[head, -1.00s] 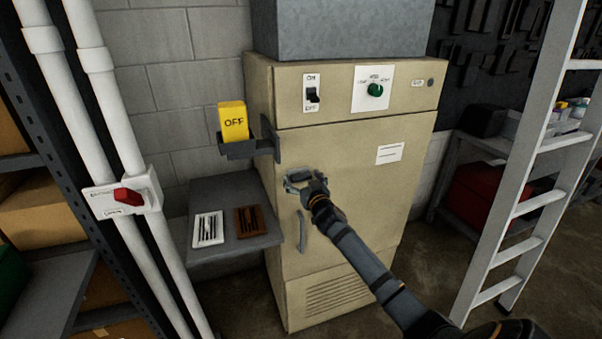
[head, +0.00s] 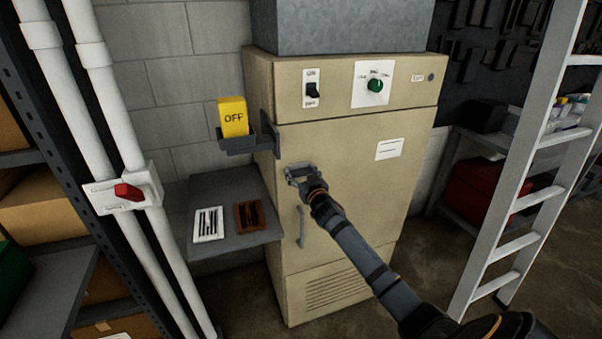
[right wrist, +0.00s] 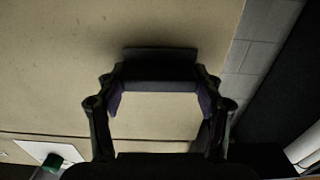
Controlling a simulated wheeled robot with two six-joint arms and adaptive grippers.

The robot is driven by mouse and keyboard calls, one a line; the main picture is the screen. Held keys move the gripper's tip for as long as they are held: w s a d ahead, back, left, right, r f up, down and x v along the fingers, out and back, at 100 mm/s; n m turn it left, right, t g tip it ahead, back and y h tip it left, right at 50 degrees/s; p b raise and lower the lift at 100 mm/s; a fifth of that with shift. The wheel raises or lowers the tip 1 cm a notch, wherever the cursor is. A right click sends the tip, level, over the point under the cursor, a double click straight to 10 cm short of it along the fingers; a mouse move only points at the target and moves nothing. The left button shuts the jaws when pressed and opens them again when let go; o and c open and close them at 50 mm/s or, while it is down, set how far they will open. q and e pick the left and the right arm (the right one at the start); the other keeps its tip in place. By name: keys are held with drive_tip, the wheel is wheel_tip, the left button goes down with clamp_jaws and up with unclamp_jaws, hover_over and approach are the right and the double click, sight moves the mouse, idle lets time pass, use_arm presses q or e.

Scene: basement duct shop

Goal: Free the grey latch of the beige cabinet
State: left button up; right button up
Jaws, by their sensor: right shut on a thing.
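The beige cabinet (head: 345,210) stands in the middle of the head view with its door closed. The grey latch (head: 297,169) is on the upper left of the door, above the grey handle (head: 301,228). My right gripper (head: 303,179) is at the latch and partly hides it. In the right wrist view, the latch is a dark bar (right wrist: 160,55) against the beige door, and my right gripper's fingers (right wrist: 160,98) are shut on it, one at either side. How far the latch is turned is hard to tell. My left gripper is not in view.
A yellow OFF block (head: 233,117) sits in a grey holder left of the cabinet. White pipes with a red switch (head: 128,191) stand left; a ladder (head: 525,200) stands right.

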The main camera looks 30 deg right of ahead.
drive_tip(key=n, duration=0.4)
drive_tip(key=shift+a+r+p, duration=0.1)
drive_tip(key=shift+p, duration=0.3)
drive_tip(key=n+p, duration=0.1)
drive_tip(key=n, duration=0.3)
drive_tip(key=n+p, duration=0.1)
drive_tip(key=n, duration=0.4)
drive_tip(key=shift+a+p, duration=0.15)
drive_tip(key=shift+p, duration=0.15)
drive_tip(key=shift+f+n+p, duration=0.15)
drive_tip(key=shift+n+p, duration=0.15)
drive_tip(key=shift+n, duration=0.85)
drive_tip(key=shift+f+n+p, duration=0.15)
drive_tip(key=shift+n+p, duration=0.1)
drive_tip(key=shift+n, duration=0.9)
drive_tip(key=o, duration=1.2)
drive_tip(key=shift+c, duration=0.2)
